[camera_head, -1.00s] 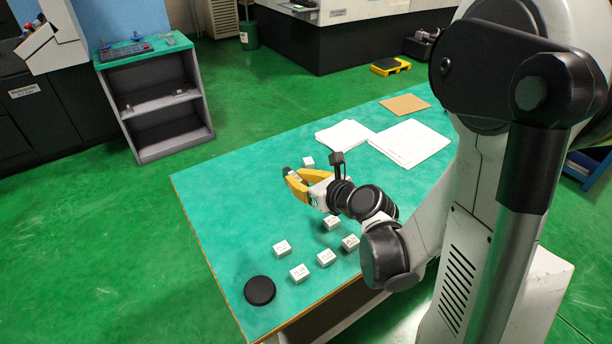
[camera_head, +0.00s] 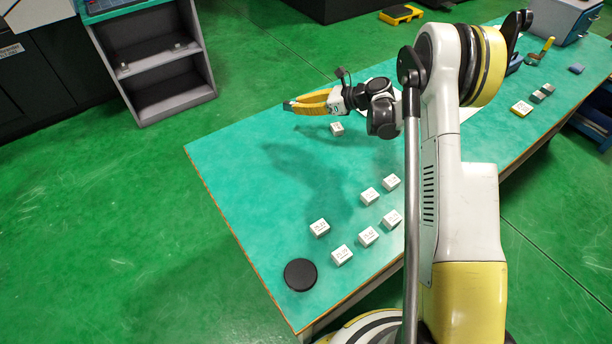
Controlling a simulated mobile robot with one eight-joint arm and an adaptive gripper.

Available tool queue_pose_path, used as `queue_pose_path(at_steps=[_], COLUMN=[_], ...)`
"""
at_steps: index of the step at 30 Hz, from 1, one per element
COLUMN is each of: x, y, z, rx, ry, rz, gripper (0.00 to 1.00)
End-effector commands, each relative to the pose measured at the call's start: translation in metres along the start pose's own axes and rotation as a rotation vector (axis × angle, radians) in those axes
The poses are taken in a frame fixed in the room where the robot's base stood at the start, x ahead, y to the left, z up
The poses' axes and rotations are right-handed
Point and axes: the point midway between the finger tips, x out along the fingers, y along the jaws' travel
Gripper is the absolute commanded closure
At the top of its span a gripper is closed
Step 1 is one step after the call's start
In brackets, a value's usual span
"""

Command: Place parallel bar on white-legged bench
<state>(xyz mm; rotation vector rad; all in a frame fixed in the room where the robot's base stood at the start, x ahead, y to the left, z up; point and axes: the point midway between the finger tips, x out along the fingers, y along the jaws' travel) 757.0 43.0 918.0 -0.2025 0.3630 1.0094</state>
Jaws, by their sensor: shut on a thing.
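The green-topped bench (camera_head: 240,170) runs from the lower middle to the upper right. A bit of a pale leg shows under its near corner. My gripper (camera_head: 300,103), with yellow fingers, points left and is held up over the bench's far left edge. It is shut on a small grey piece, seemingly the parallel bar (camera_head: 287,105), whose end shows at the fingertips. Most of the bar is hidden by the fingers. The bar looks raised clear of the bench top.
Several small white labelled blocks (camera_head: 320,228) and a black disc (camera_head: 300,274) sit near the bench's near end. Another white block (camera_head: 337,129) lies below my gripper. The left middle of the top is clear. A grey shelf cart (camera_head: 160,85) stands on the floor beyond.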

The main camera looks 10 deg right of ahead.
Motion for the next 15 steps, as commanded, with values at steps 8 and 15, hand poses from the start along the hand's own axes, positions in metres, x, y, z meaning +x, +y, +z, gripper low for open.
queue_pose_path(at_steps=[8,15], x=[-0.003,0.064], y=[0.032,0.043], z=[-0.010,-0.022], rx=[-0.067,-0.068], ry=[-0.015,-0.015], rz=[0.148,0.148], gripper=[1.00,1.00])
